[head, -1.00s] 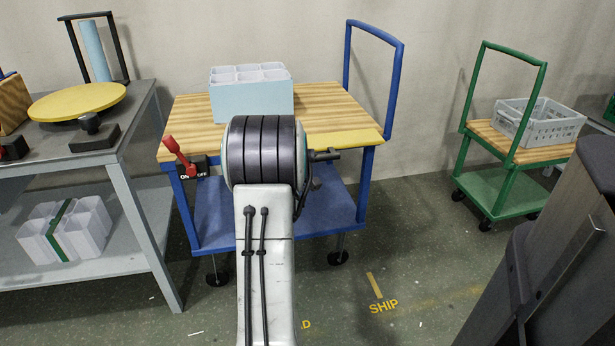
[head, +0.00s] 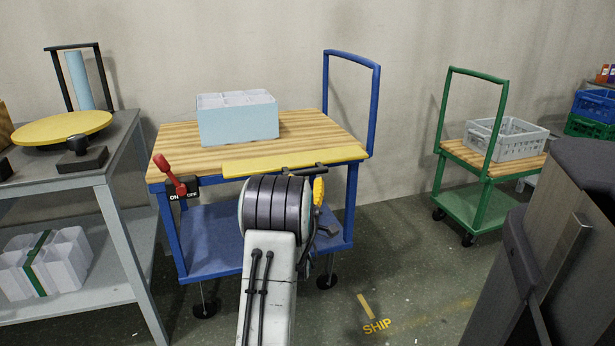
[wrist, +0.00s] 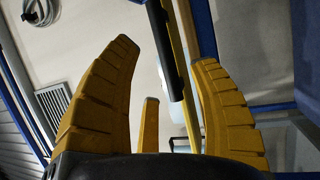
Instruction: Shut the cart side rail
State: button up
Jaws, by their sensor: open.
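The blue cart (head: 270,230) has a wooden top. Its yellow side rail (head: 290,161) lies along the front edge and sticks out there; its exact tilt is hard to tell. A dark handle bar (head: 305,169) is on the rail's outer side. My gripper (head: 319,190) is just below and in front of the rail, mostly hidden by my arm; one yellow finger shows. In the wrist view, my open gripper (wrist: 165,52) points upward, with the dark bar (wrist: 168,50) and yellow rail strip (wrist: 184,60) seen between the fingers. Contact cannot be told.
A pale blue divided box (head: 238,122) stands on the cart top. A red-handled switch (head: 176,178) is at its front left corner. A grey workbench (head: 110,175) stands left, a green cart (head: 480,205) right. Floor between the carts is clear.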

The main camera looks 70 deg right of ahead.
aim_at(308, 173)
jog(key=shift+s+d+f+b, duration=0.15)
jog(key=shift+d+b, duration=0.2)
jog(key=shift+b, duration=0.05)
jog(key=b+x, duration=0.3)
jog(key=shift+d, duration=0.2)
jog(key=shift+w+d+r+b, duration=0.2)
jog(key=shift+d+r+b, duration=0.15)
jog(key=shift+d, duration=0.3)
jog(key=shift+x, duration=0.85)
jog(key=shift+c, duration=0.3)
grip_shut()
